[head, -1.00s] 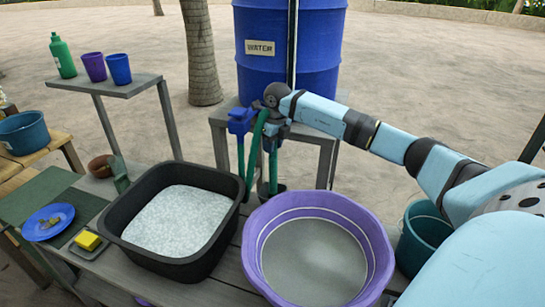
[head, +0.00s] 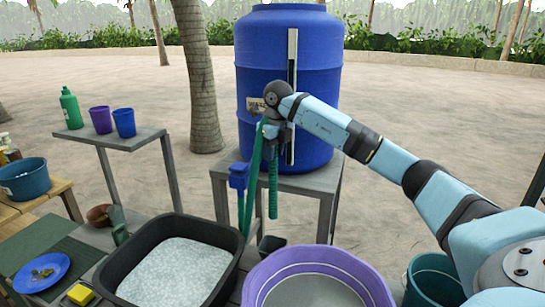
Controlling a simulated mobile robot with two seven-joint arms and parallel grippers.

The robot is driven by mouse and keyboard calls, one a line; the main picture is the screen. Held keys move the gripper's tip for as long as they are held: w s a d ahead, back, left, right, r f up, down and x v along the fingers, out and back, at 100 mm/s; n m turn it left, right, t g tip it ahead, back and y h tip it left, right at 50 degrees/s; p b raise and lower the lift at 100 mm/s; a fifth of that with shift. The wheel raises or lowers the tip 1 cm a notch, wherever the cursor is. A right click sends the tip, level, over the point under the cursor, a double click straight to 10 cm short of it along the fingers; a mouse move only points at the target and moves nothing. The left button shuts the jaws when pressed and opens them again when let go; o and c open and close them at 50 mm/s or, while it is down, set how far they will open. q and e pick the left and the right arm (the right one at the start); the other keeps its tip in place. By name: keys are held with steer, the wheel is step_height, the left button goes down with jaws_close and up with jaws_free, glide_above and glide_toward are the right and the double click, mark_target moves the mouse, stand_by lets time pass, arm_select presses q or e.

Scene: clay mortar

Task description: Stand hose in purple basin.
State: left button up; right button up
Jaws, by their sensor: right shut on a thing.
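The green hose (head: 254,170) hangs in a bend from my right gripper (head: 270,129), which is shut on it in front of the blue water barrel. One length reaches down behind the black tub and a shorter ribbed length hangs to its right. The purple basin (head: 377,285) stands on the grey bench at the bottom of the view, with a grey surface inside; its near part is cut off. The gripper and hose are above and behind the basin, apart from it. My left gripper is not in view.
The blue barrel (head: 312,65) stands on a grey stand (head: 325,180) with a blue tap (head: 238,175). A black tub (head: 238,262) of pale material is left of the basin. A teal bucket (head: 433,280) is close on its right. My right arm spans the right side.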

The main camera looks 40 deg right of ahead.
step_height(320, 180, up, 8)
steer(key=p, duration=0.5)
steer(key=shift+f, duration=0.15)
steer(key=shift+r+p, duration=0.2)
steer(key=shift+p, duration=0.15)
steer(key=shift+f, duration=0.1)
